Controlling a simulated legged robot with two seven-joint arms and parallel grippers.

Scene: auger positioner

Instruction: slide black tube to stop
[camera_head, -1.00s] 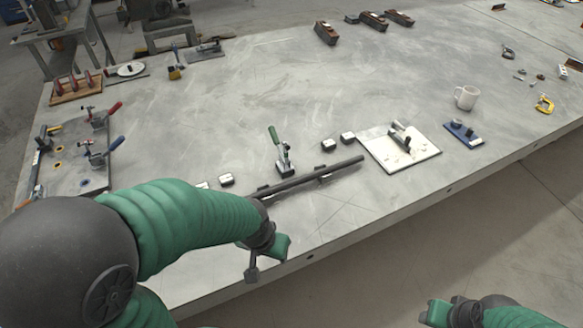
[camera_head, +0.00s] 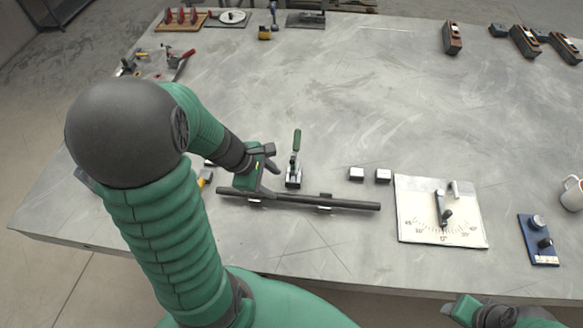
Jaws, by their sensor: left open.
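The black tube (camera_head: 345,203) lies nearly level across its low supports near the front of the table. Its left end shows just left of my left gripper. My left gripper (camera_head: 262,180) is open at the left part of the tube; whether it touches the tube I cannot tell. A toggle clamp with an upright green handle (camera_head: 296,142) stands just behind the tube, right of the gripper. No separate stop can be made out. My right gripper (camera_head: 459,309) shows only in part at the bottom right edge, away from the tube.
A white angle plate (camera_head: 415,222) lies right of the tube's right end. A blue device (camera_head: 538,240) and a white mug (camera_head: 574,192) stand farther right. The table's middle (camera_head: 370,100) is clear.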

